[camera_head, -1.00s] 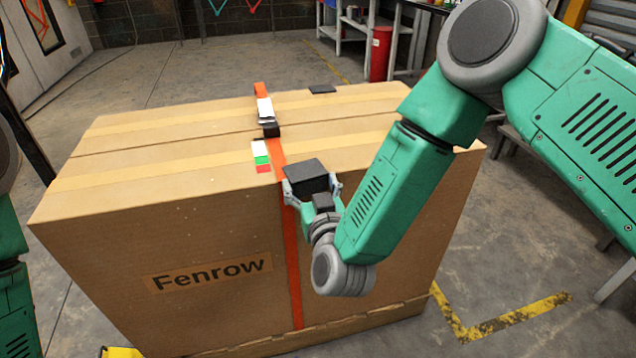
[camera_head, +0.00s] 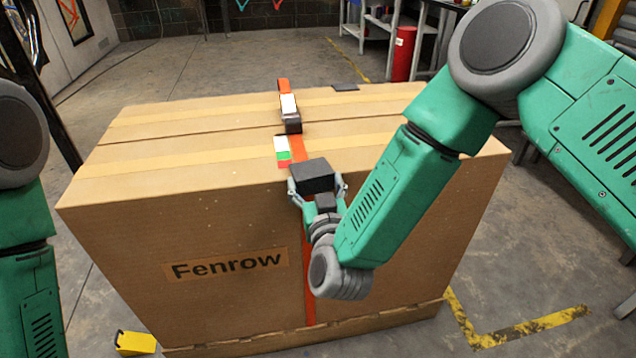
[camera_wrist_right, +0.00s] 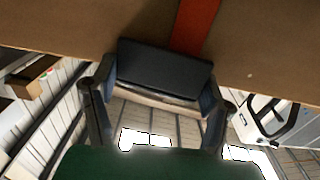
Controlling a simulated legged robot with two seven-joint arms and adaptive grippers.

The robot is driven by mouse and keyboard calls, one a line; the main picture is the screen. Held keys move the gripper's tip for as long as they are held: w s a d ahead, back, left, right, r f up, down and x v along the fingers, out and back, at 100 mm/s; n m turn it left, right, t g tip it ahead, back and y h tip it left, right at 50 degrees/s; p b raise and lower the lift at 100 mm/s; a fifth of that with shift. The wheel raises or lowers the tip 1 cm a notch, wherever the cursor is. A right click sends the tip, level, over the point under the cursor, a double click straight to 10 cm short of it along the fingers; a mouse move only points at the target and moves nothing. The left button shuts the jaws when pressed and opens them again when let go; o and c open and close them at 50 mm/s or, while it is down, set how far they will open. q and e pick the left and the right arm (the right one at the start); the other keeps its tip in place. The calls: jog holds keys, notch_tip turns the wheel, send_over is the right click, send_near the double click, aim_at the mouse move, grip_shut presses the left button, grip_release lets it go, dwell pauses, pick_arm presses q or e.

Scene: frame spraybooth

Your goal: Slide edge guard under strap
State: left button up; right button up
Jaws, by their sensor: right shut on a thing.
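The large cardboard box (camera_head: 190,225) marked Fenrow stands on the floor. An orange strap (camera_head: 308,282) runs over its top and down its front face, with a dark buckle (camera_head: 292,122) on top. My right gripper (camera_head: 318,188) is shut on the black edge guard (camera_head: 311,174) at the box's top front edge. In the right wrist view the edge guard (camera_wrist_right: 165,70) sits between both fingers, and the strap (camera_wrist_right: 195,22) meets its far side. Whether the guard is beneath the strap cannot be told. My left arm shows at the left edge; its gripper is out of view.
A second black piece (camera_head: 345,87) lies at the far edge of the box top. A white, green and red label (camera_head: 283,151) is beside the strap. A yellow object (camera_head: 136,342) is on the floor at front left. A red cylinder (camera_head: 403,54) stands near shelving behind.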

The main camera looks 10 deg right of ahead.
jog(key=o, duration=1)
jog(key=shift+w, duration=0.15)
jog(key=shift+c, duration=0.2)
jog(key=shift+a, duration=0.1)
jog(key=shift+s, duration=0.45)
jog(key=s, duration=1.1)
jog(key=s+d+f+n+g+y+p, duration=0.1)
jog(key=s+d+f+g, duration=0.25)
jog(key=f, duration=0.25)
jog(key=s+d+f+n+g+y+p, duration=0.1)
jog(key=s+d+f+g+p, duration=0.2)
jog(key=f, duration=0.4)
jog(key=s+d+f+g+h, duration=0.1)
jog(key=s+d+f+g, duration=0.2)
jog(key=s, duration=0.6)
jog(key=s+d+f+m+g+h, duration=0.1)
jog(key=s+d+f+g, duration=0.1)
jog(key=s+d+g, duration=0.6)
jog(key=s+d, duration=0.1)
jog(key=d, duration=0.1)
jog(key=shift+d+f+m+p, duration=0.3)
jog(key=shift+f+p, duration=0.05)
jog(key=shift+f, duration=0.05)
